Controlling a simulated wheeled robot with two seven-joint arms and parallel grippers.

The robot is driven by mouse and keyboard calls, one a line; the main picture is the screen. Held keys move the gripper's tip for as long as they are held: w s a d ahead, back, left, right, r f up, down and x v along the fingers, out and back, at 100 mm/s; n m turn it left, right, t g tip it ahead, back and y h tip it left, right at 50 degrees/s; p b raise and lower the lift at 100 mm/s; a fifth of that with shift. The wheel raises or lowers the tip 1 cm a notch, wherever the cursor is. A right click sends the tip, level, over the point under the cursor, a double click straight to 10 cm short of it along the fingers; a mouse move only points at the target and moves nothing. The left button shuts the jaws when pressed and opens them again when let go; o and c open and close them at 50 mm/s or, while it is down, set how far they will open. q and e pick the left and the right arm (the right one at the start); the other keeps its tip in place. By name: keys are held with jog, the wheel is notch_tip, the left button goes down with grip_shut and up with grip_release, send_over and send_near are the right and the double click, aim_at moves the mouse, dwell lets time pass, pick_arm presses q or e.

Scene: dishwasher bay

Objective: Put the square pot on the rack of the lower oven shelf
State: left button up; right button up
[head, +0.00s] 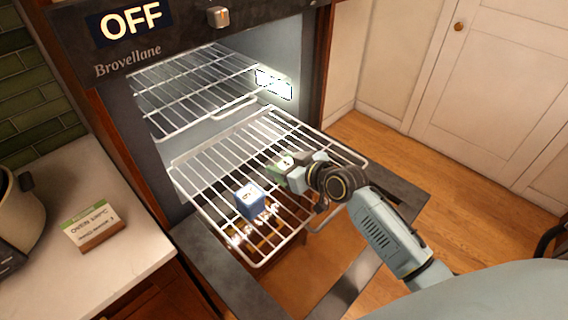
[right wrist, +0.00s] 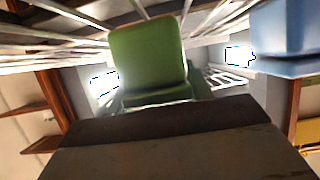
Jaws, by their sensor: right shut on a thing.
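My right gripper (head: 294,174) is over the pulled-out lower oven rack (head: 186,172), shut on a small green square-sided pot (head: 282,161). In the right wrist view the green pot (right wrist: 147,58) is straight ahead, beyond the dark gripper part at the bottom. I cannot tell whether the pot touches the wires. A blue squarish pot (head: 250,200) with a pale marked top stands on the lower rack, left of and nearer than the gripper. It also shows at the right of the right wrist view (right wrist: 285,32). My left gripper is not in view.
The oven door (head: 345,290) is open below the lower rack. An upper rack (head: 190,85) sits inside the oven. A counter (head: 130,235) at left holds a small card sign (head: 92,222) and a pale pot-like vessel (head: 18,215).

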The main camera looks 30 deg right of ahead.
jog(key=o, duration=1.1)
jog(key=shift+f, duration=0.1)
jog(key=shift+r, duration=0.25)
jog(key=shift+s+d, duration=0.15)
jog(key=shift+s, duration=0.25)
jog(key=v, duration=1.1)
jog(key=shift+s+r, duration=0.1)
